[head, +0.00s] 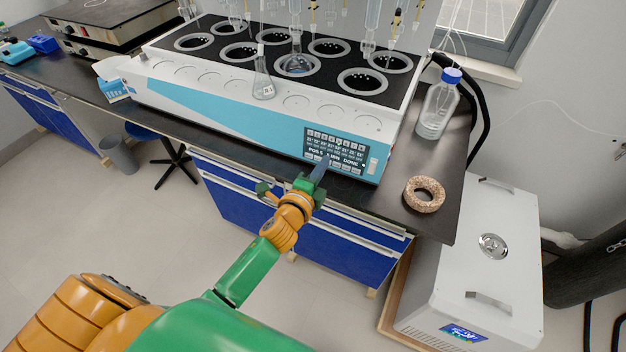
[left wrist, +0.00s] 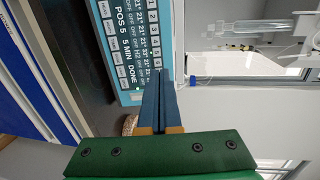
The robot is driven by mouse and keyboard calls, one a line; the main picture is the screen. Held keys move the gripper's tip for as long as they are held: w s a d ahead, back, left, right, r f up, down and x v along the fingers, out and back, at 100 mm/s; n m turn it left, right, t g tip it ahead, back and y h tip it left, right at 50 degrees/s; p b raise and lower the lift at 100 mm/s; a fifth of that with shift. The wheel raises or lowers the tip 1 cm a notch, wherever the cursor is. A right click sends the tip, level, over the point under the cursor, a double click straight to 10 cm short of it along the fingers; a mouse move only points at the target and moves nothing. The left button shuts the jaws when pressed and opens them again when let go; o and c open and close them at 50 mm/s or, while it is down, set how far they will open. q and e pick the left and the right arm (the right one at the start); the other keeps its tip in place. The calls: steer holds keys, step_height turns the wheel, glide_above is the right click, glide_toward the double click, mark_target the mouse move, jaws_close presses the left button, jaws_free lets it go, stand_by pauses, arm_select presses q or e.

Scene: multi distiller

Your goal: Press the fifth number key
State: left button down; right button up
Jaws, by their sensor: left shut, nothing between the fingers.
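The multi distiller (head: 230,110) is a long white and light-blue machine on the dark bench. Its control panel (head: 337,146) is at the right end of its front, with a row of number keys along the top and a screen below. In the left wrist view the panel (left wrist: 128,45) appears turned sideways, and its screen reads "POS 5 5 MIN DONE". My left gripper (head: 323,163) is shut and empty, its blue fingers pointing at the panel and covering part of its lower middle. The closed fingertips also show in the left wrist view (left wrist: 160,73). I cannot tell whether they touch the panel. My right gripper is out of view.
A glass flask (head: 262,78) stands on the distiller's front ledge. A blue-capped bottle (head: 437,105) and a cork ring (head: 424,194) are on the bench to the right. A white box unit (head: 475,270) stands on the floor at the right.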

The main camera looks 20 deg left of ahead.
arm_select(q)
steer(key=s, duration=0.4)
steer(key=shift+s+a+r, duration=0.1)
steer(key=shift+r, duration=0.05)
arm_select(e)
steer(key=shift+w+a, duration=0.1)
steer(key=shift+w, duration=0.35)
arm_select(q)
steer(key=shift+s, duration=0.15)
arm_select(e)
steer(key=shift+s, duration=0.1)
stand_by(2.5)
